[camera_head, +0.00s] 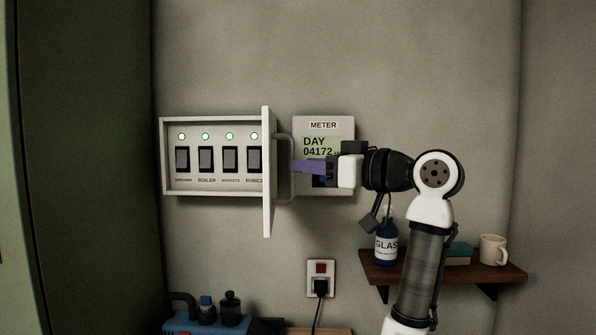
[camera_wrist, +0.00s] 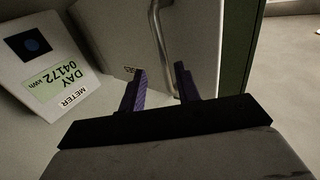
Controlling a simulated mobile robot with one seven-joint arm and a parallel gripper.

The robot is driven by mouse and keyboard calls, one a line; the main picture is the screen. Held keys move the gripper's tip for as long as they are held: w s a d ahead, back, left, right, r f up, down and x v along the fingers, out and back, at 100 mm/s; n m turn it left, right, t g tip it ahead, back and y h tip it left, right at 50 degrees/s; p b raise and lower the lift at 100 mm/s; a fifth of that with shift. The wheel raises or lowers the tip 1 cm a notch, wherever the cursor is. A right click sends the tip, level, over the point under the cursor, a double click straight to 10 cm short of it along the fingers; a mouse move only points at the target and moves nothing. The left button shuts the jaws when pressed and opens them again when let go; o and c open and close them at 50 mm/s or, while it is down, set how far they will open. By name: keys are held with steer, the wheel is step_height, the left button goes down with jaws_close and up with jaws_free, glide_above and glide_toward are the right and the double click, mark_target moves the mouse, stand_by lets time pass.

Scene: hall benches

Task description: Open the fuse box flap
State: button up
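The fuse box (camera_head: 180,194) is on the wall, with several dark switches and green lights showing inside. Its pale flap (camera_head: 267,200) stands swung out from the box's right side, seen almost edge-on. A bar handle (camera_head: 285,139) is on the flap's right-hand face. My gripper (camera_head: 296,166) reaches in from the right, its purple fingertips beside the handle. In the wrist view, the two fingers of my gripper (camera_wrist: 161,80) are spread, and the handle (camera_wrist: 158,38) runs down between them in the picture. I cannot tell whether either finger touches it. The flap (camera_wrist: 207,40) shows behind the handle.
A meter (camera_head: 323,126) is on the wall just behind my gripper. Below right, a shelf (camera_head: 450,271) holds a blue bottle (camera_head: 386,246) and a mug (camera_head: 493,249). A socket with a plug (camera_head: 320,280) is below the box. A blue toolbox (camera_head: 205,324) stands lower left.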

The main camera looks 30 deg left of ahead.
steer(key=d+b, duration=0.2)
steer(key=d, duration=0.8)
steer(key=shift+s, duration=0.45)
steer(key=shift+d, duration=0.1)
